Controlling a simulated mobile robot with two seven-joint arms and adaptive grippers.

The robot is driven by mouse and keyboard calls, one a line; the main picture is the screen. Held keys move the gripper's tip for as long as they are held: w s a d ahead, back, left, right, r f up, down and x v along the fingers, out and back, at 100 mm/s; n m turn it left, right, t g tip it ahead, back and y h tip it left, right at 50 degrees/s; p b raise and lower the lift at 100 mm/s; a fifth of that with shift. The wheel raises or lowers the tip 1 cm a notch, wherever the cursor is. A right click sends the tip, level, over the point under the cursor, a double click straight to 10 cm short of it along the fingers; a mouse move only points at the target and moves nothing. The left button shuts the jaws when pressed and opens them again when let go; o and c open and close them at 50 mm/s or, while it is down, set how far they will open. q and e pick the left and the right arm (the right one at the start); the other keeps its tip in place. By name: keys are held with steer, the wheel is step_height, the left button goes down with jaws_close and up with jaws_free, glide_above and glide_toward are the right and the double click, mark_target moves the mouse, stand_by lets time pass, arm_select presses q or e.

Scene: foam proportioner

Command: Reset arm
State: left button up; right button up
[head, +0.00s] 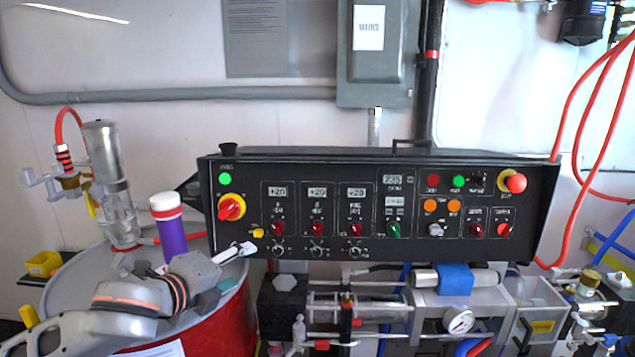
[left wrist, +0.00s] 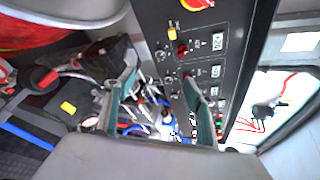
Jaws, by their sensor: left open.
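My left arm reaches in from the lower left of the head view, in front of the red drum. Its grey gripper (head: 236,268) is open, with its fingers near the lower left corner of the black control panel (head: 375,210). In the left wrist view the two teal-lined fingers of my left gripper (left wrist: 163,100) stand apart with nothing held between them. The panel's face (left wrist: 215,25) runs behind the right finger there. Whether a finger touches the panel cannot be told. My right gripper does not show.
A red drum (head: 225,325) with a grey lid stands under my left arm. A purple bottle (head: 171,235) and a metal cylinder fitting (head: 105,165) stand at its lid. Pumps, pipes and a gauge (head: 458,320) fill the space below the panel. Red hoses (head: 595,110) hang at right.

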arm_select(q)
steer(key=s+a+f+n+y, duration=0.3)
steer(key=s+f+n, duration=0.65)
steer(key=f, duration=0.45)
steer(key=s+a+f+n+g+y, duration=0.3)
steer(key=s+a+f+n, duration=0.2)
steer(key=s+a+f, duration=0.35)
steer(key=s+a+f+n+g+y, duration=0.3)
steer(key=s+a+f+n, duration=0.2)
steer(key=s+a, duration=0.5)
steer(key=d+f+n+t+h, duration=0.3)
steer(key=d+f+h, duration=0.3)
steer(key=d+f, duration=1)
steer(key=shift+w+h, duration=0.15)
steer(key=shift+h, duration=0.15)
